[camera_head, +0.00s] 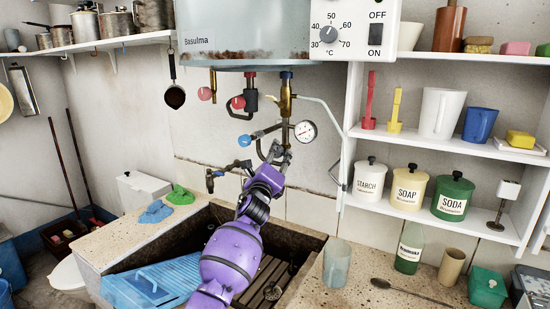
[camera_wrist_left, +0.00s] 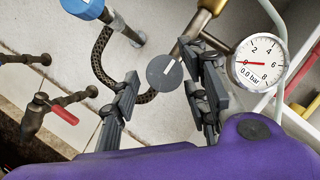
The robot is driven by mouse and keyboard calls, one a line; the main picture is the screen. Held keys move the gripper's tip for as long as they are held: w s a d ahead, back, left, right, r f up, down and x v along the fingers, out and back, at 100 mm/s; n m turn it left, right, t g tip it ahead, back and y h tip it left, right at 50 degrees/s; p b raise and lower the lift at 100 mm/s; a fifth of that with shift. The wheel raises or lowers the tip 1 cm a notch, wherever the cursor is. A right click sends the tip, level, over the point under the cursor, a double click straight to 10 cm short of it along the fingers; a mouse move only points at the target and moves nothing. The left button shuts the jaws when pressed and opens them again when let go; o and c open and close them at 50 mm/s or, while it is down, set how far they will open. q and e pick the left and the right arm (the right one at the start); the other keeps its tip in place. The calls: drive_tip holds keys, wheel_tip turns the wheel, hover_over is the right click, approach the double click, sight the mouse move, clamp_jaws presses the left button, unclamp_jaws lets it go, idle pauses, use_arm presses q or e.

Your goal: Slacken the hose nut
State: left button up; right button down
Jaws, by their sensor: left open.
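A round dark grey piece with a white line mark (camera_wrist_left: 165,73), which looks like the hose nut, sits by the brass pipe and the braided hose (camera_wrist_left: 101,57) in the left wrist view. My left gripper (camera_wrist_left: 161,72) is open, its fingers on either side of that piece in the picture; I cannot tell whether they touch it. In the head view my left gripper (camera_head: 278,153) is up at the pipework under the boiler, and hides the nut there. My right gripper is not in view.
A pressure gauge (camera_head: 304,132) is close right of the gripper. A blue-capped valve (camera_head: 245,140) and a wall tap (camera_head: 213,175) are to its left. The boiler (camera_head: 245,35) hangs above, the trough (camera_head: 210,215) lies below. Shelves (camera_head: 440,148) with canisters stand right.

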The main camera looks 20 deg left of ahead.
use_arm(q)
drive_tip(key=shift+w, duration=0.1)
drive_tip(key=c, duration=1)
